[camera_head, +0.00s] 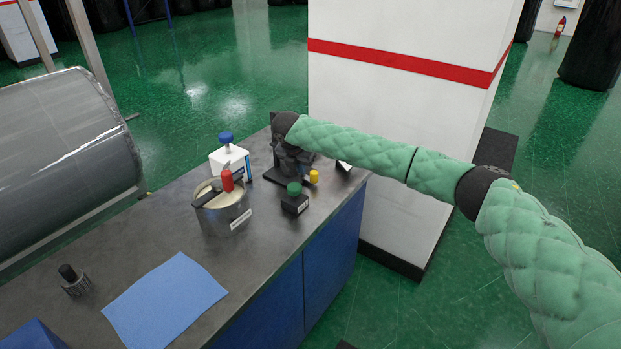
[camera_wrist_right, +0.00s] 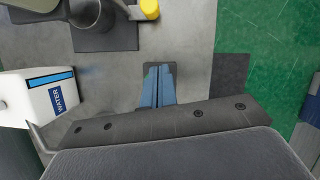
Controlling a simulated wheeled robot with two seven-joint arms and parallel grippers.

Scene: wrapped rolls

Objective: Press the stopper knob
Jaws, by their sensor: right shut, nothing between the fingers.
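No part is plainly marked as the stopper knob, and I cannot tell which one it is. A yellow knob (camera_head: 313,177) is at the near right of a black device (camera_head: 282,178) near the counter's far end. The yellow knob also shows at the top of the right wrist view (camera_wrist_right: 149,9). A green knob (camera_head: 294,188) tops a small black box (camera_head: 295,204) in front. My right gripper (camera_head: 293,157) is over the far end, by the black device; its blue fingers (camera_wrist_right: 158,87) are together and empty. My left gripper is not in view.
A white water container (camera_head: 229,160) with a blue cap and a metal can (camera_head: 224,212) holding a red-handled item stand left of the device. A blue cloth (camera_head: 165,300) and a dark-knobbed item (camera_head: 75,281) lie nearer. A white pillar (camera_head: 400,110) rises behind my arm.

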